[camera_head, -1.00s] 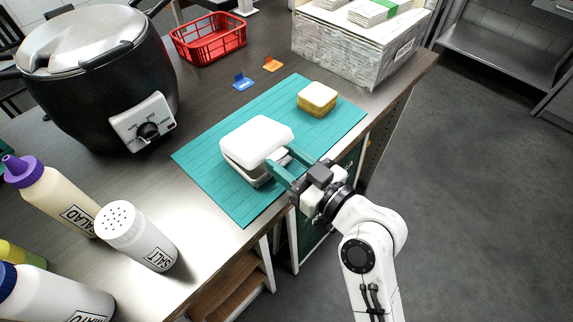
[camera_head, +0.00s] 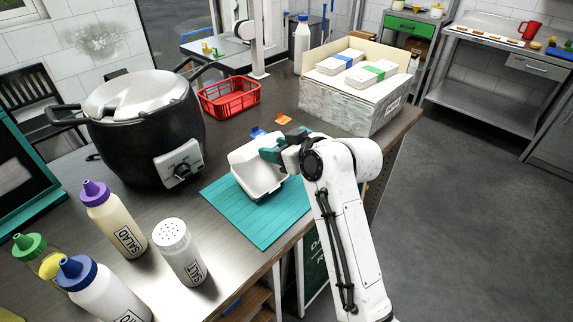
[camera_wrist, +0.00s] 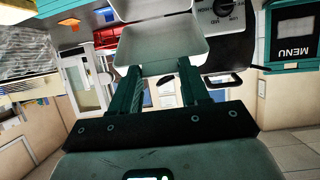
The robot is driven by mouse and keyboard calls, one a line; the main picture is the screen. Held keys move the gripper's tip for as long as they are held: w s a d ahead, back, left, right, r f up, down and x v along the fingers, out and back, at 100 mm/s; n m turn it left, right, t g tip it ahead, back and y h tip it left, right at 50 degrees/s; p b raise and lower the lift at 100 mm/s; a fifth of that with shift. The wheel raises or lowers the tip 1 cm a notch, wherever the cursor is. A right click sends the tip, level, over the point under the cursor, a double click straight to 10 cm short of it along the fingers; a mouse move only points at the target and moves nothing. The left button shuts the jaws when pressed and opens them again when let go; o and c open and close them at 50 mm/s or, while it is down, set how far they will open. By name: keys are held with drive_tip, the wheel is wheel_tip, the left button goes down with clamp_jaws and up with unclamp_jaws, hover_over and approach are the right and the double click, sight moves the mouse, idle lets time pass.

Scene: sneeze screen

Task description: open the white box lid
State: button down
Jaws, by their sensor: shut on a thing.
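The white box stands on the teal mat (camera_head: 265,228). Its lid (camera_head: 247,152) is swung up on the far side, and its hollow inside faces me above the base (camera_head: 268,190). My gripper (camera_head: 272,154) is shut on the lid's edge, at the upper right of the box. In the wrist view the lid (camera_wrist: 160,50) lies across the tips of my two teal fingers (camera_wrist: 160,78). Another white part, likely of the same box, shows at the top edge there. My arm hides the right part of the mat.
A black soup pot (camera_head: 150,130) stands left of the mat. A salt shaker (camera_head: 180,250) and several sauce bottles are at the front left. A red basket (camera_head: 229,98) and blue and orange clips lie behind. A grey carton (camera_head: 350,105) with white boxes stands behind right.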

sight(263, 140)
drive_tip(key=shift+g, duration=0.3)
drive_tip(key=w+a, duration=0.1)
drive_tip(key=w+a+r, duration=0.2)
drive_tip(key=shift+a, duration=0.35)
drive_tip(key=shift+w+a+f+h, duration=0.2)
drive_tip(key=shift+h, duration=0.2)
drive_tip(key=shift+s+d+f, duration=0.1)
drive_tip(key=shift+d, duration=0.05)
idle(0.3)
